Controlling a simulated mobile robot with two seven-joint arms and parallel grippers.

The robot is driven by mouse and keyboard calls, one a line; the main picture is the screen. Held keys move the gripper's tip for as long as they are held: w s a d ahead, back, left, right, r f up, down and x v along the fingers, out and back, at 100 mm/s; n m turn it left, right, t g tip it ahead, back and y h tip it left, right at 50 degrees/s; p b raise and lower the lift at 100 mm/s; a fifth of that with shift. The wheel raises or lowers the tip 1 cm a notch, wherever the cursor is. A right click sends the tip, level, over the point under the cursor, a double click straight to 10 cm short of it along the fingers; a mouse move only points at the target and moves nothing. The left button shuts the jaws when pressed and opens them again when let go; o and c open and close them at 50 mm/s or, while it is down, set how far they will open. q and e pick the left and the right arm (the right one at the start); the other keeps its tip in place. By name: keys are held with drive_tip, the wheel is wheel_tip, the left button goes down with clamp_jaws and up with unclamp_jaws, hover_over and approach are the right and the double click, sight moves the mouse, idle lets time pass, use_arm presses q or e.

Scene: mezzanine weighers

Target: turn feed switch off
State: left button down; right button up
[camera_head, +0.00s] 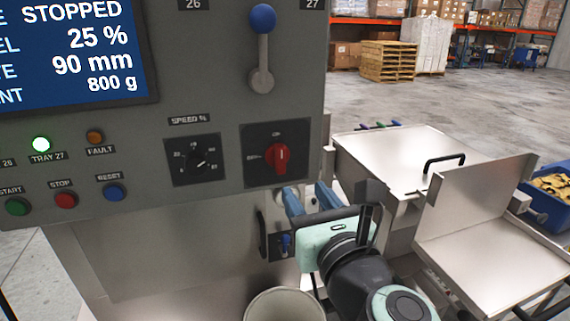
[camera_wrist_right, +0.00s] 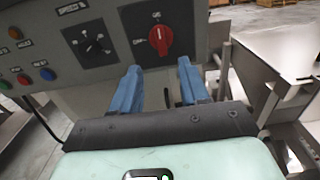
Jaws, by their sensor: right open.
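A red rotary switch (camera_head: 281,158) sits on a dark square plate on the grey panel. Its handle stands upright, toward the label above it; another label is at its left, and both are too small to read surely. The switch also shows in the right wrist view (camera_wrist_right: 159,40), just ahead of the fingers. My right gripper (camera_head: 309,196) is open and empty, with two blue fingers pointing at the panel just below and right of the red switch. In the wrist view its fingertips (camera_wrist_right: 159,67) stand apart, below the switch, with no visible contact. My left gripper is not in view.
A black speed dial (camera_head: 198,160) is left of the switch. A blue-knobbed lever (camera_head: 262,50) is above it. A small blue toggle (camera_head: 286,243) sits below, near my gripper. The screen (camera_head: 75,50) reads STOPPED. A steel hopper lid (camera_head: 410,150) is at right.

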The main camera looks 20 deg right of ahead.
sight(282, 159)
drive_tip(key=w, duration=0.6)
drive_tip(key=w+p, duration=0.1)
drive_tip(key=w, duration=0.5)
drive_tip(key=shift+w+a+f, duration=0.1)
drive_tip(key=shift+a, duration=0.1)
clamp_jaws()
